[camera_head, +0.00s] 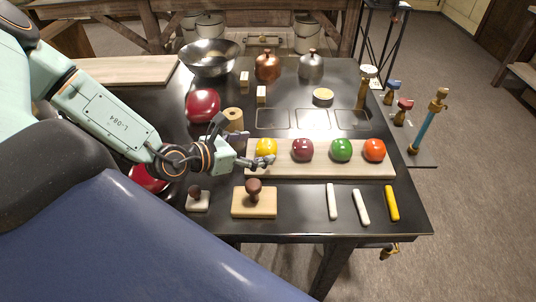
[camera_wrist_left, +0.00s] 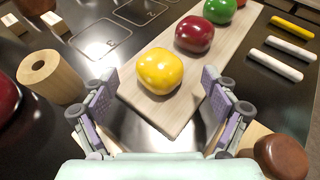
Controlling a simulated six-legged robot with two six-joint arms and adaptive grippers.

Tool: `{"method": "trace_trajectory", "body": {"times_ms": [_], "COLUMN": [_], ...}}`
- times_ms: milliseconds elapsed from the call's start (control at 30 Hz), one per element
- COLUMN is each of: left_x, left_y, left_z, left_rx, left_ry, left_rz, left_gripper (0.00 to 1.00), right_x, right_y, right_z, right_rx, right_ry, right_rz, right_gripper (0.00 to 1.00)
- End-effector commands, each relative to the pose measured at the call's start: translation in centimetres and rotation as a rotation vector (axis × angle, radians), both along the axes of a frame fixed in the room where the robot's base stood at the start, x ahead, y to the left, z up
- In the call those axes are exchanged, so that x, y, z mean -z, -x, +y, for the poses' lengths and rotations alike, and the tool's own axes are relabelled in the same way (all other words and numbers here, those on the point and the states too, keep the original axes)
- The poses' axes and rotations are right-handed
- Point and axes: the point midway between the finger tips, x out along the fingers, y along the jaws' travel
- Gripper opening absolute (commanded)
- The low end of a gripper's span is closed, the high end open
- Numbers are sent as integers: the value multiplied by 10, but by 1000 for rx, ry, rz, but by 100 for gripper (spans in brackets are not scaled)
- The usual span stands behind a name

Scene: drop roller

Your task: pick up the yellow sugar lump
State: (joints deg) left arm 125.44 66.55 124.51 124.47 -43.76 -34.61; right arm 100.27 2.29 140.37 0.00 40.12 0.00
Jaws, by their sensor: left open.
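The yellow sugar lump (camera_head: 266,147) is a glossy round ball at the left end of a pale wooden board (camera_head: 320,171). In the left wrist view the yellow lump (camera_wrist_left: 160,71) sits ahead of my fingers, near the board's end. My left gripper (camera_head: 262,155) is beside the lump in the head view, partly overlapping it. In the left wrist view my left gripper (camera_wrist_left: 158,108) is open and empty, its fingers apart on either side of the board's end, short of the lump. My right gripper is not in view.
Dark red (camera_head: 303,149), green (camera_head: 341,149) and orange (camera_head: 374,149) lumps sit in a row on the board. A wooden cylinder (camera_wrist_left: 50,77) stands left of the gripper. Brown-knobbed stamps (camera_head: 254,200) and chalk-like sticks (camera_head: 361,207) lie in front.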

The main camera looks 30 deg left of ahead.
Motion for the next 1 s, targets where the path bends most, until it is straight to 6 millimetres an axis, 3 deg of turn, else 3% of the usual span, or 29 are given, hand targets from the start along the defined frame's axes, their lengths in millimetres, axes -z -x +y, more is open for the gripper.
{"method": "trace_trajectory", "body": {"times_ms": [267, 500, 833, 1000], "left_x": [20, 24, 23, 23], "left_y": [-22, -37, -39, -39], "left_z": [-7, -12, -13, -13], "left_rx": [6, 4, 2, 2], "left_ry": [-5, -3, 0, 0], "left_rz": [-1, 1, 1, 1], "left_gripper": [86, 86, 86, 73], "right_x": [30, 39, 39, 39], "right_y": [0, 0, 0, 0], "right_z": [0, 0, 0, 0], "right_rx": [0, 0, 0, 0], "right_ry": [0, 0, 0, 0], "right_rz": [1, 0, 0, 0], "right_gripper": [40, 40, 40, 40]}}
